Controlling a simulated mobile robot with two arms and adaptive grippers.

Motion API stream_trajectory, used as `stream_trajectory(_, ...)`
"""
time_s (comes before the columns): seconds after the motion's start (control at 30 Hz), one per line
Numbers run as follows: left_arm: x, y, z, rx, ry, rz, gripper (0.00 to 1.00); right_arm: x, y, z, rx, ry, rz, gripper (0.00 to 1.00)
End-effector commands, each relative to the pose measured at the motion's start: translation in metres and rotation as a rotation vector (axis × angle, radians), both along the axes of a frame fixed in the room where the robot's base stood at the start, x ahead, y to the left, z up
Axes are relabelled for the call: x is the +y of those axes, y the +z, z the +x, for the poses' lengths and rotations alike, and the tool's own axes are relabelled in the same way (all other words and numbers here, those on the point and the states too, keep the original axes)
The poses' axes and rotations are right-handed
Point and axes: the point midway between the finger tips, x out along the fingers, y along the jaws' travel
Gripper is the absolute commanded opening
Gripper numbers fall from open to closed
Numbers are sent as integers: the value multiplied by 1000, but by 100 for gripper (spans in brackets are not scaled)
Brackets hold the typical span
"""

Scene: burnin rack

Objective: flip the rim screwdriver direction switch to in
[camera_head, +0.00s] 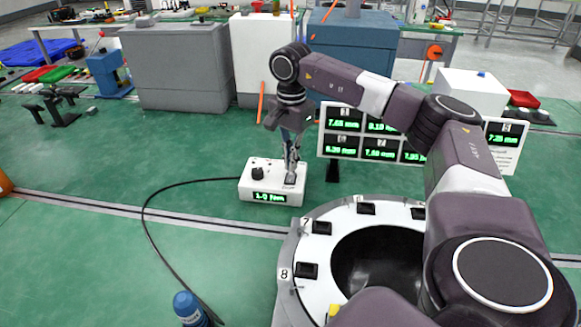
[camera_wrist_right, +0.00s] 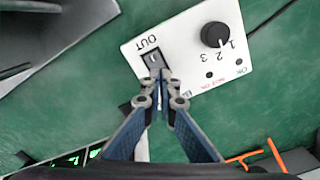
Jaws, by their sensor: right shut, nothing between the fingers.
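The white screwdriver control box (camera_head: 256,180) stands on the green surface, with a green display reading about 1.0 Nm and a black knob (camera_head: 258,171). In the wrist view the box (camera_wrist_right: 190,60) shows upside down, with a knob (camera_wrist_right: 215,34) marked 1, 2, 3. The dark direction switch (camera_wrist_right: 152,60) has the label OUT at one end; the other end is hidden behind my fingertips. My right gripper (camera_head: 291,178) is shut and empty, pointing down at the switch; its tips (camera_wrist_right: 161,76) overlap the switch's edge. I cannot tell whether they touch it. My left gripper is out of view.
A blue tool (camera_head: 187,307) is at the bottom; a black cable runs from the box towards it. A white numbered ring (camera_head: 317,248) with a dark opening stands at front right. Readout panels (camera_head: 342,165) stand behind the ring.

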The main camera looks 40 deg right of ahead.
Motion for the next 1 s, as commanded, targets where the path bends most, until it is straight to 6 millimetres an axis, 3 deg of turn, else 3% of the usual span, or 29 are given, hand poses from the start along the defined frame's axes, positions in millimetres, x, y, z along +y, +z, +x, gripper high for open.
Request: stream_trajectory(1.0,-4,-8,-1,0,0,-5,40,0,-16,0,0,0,0,0)
